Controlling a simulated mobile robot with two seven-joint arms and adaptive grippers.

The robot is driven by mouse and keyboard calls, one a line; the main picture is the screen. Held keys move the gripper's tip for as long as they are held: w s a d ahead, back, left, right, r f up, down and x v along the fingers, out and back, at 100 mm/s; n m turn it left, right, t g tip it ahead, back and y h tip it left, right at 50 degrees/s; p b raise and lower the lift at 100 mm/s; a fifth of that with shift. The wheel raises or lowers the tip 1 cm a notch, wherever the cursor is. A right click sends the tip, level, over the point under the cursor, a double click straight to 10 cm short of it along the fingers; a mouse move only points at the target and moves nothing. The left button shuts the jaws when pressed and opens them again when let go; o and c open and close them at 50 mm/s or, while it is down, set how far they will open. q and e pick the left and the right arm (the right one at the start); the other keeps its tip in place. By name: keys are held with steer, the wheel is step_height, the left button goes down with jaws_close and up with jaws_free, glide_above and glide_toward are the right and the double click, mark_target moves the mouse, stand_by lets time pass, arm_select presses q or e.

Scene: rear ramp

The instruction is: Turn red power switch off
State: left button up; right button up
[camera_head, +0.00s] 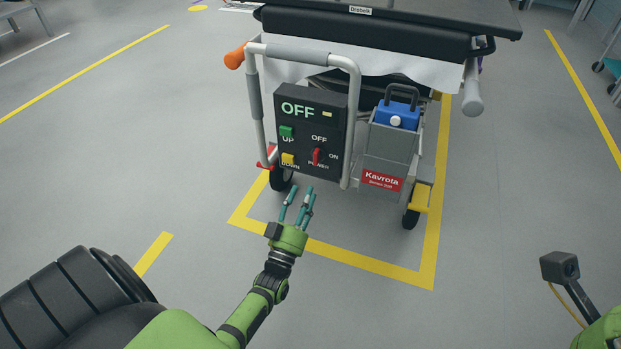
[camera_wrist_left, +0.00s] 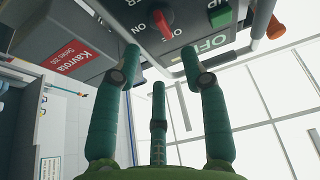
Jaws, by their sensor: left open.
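The red power switch (camera_head: 317,156) is on a dark control panel (camera_head: 289,101). Its handle stands about upright, towards the OFF label above it, with ON to its right. The panel's display (camera_head: 298,109) reads OFF. The switch also shows at the top of the left wrist view (camera_wrist_left: 163,22), upside down. My left gripper (camera_head: 301,191) is open and empty, just below the panel in the head view. In the left wrist view its fingers (camera_wrist_left: 160,52) are spread, with the switch beyond the gap between two of them. My right gripper is out of view.
A green button (camera_head: 286,131) and a yellow button (camera_head: 288,159) are left of the switch. A grey handle tube (camera_head: 354,115) arches around the panel. A grey box labelled Kavrota (camera_head: 388,150) stands right of it. The floor in front is clear.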

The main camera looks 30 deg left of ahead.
arm_select(q)
steer(key=shift+v, duration=1.3)
